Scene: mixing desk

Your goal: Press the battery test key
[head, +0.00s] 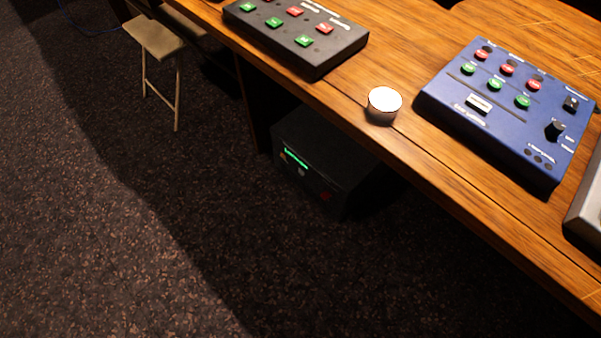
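A blue control box (502,112) lies on the wooden desk at the right of the head view. A black control box (298,35) with green and red keys lies at the top middle. The labels are too small to read, so I cannot tell which key is the battery test key. Neither of my grippers shows in the head view.
A small round white-topped object (384,103) stands near the front edge of the desk (430,165). A grey device (586,215) is cut off at the right. Below are a dark unit (330,165) with a green light and a stool (157,40). The floor at the left is clear.

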